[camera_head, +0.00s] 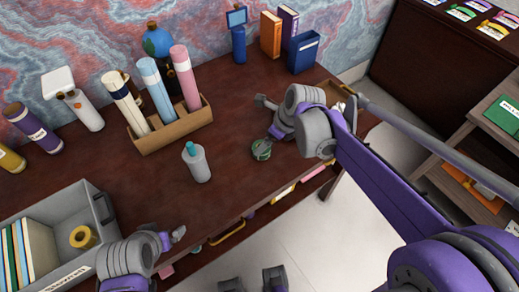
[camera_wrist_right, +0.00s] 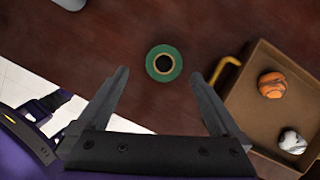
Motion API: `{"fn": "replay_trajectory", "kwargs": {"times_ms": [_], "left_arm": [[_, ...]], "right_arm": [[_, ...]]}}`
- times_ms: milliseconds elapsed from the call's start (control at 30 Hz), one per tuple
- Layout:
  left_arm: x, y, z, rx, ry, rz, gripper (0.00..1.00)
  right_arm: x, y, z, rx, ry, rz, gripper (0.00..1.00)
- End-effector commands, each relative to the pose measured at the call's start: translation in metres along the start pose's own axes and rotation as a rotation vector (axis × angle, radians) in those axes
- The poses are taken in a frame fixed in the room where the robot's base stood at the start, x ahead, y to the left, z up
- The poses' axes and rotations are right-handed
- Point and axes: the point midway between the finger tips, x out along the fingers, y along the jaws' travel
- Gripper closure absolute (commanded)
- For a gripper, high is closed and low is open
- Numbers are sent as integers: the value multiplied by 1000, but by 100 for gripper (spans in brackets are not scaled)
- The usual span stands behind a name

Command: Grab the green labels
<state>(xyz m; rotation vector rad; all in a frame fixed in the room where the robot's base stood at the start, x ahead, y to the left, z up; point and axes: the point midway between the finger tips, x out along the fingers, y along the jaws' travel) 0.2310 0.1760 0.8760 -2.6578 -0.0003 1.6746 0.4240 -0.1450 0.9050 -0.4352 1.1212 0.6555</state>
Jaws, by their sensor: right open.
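A green roll of labels (camera_head: 262,149) lies on the dark desk near its front edge, to the right of a grey bottle. In the right wrist view the green roll (camera_wrist_right: 177,63) lies flat, with a hole in its middle. My right gripper (camera_head: 270,118) is open and empty above the desk, close to the roll. In the wrist view its two fingers (camera_wrist_right: 162,82) are spread wide, with the roll just beyond the gap between the tips. My left gripper (camera_head: 176,236) is low at the front edge of the desk, and its jaws are too small to read.
A grey bottle (camera_head: 196,163) stands left of the roll. A cardboard holder (camera_head: 172,136) with several tubes is behind it. A brown tray (camera_wrist_right: 248,97) with an orange ball (camera_wrist_right: 272,85) and a whitish ball (camera_wrist_right: 292,142) lies to the right. A grey crate (camera_head: 107,229) holds a yellow roll (camera_head: 82,238).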

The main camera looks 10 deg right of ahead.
Motion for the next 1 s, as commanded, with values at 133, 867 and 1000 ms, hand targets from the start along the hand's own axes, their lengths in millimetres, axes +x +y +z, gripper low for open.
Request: {"fn": "replay_trajectory", "kwargs": {"times_ms": [133, 867, 1000], "left_arm": [[2, 0, 2, 0, -1, 0, 1], [6, 0, 4, 0, -3, 0, 1], [6, 0, 4, 0, -3, 0, 1]], "right_arm": [[19, 0, 0, -3, 0, 0, 0], [74, -7, -3, -4, 0, -1, 0], [74, -7, -3, -4, 0, -1, 22]]}}
